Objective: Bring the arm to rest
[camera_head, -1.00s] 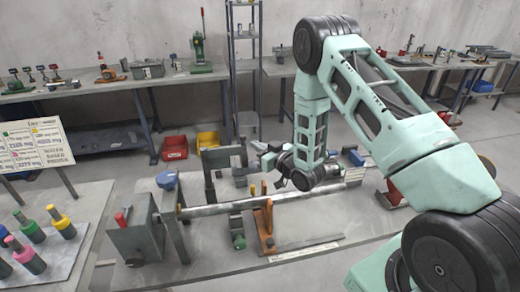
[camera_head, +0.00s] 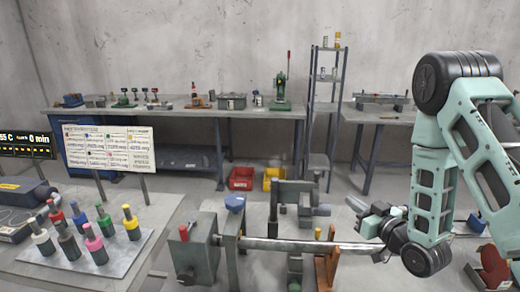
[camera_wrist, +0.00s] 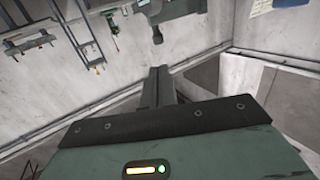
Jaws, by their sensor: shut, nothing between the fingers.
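My arm is bent at the right of the head view, with mint-green links and black joints. My gripper (camera_head: 354,204) is at the end of the folded forearm and points left, away from the column of the arm. It appears above the right end of a long metal rod (camera_head: 300,244) on the front bench; the exact gap cannot be told. In the wrist view my gripper's dark fingers (camera_wrist: 157,86) are together, with nothing between them. The wrist view looks across the room at a tilt, with walls and a shelf.
The front bench holds a grey box-like fixture (camera_head: 195,248) with the rod and an orange-brown support (camera_head: 326,262). Colored-capped cylinders stand on a plate (camera_head: 50,262) at left. Red (camera_head: 241,178) and yellow (camera_head: 272,177) bins, a shelf rack (camera_head: 325,110) and a back bench (camera_head: 180,112) lie behind.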

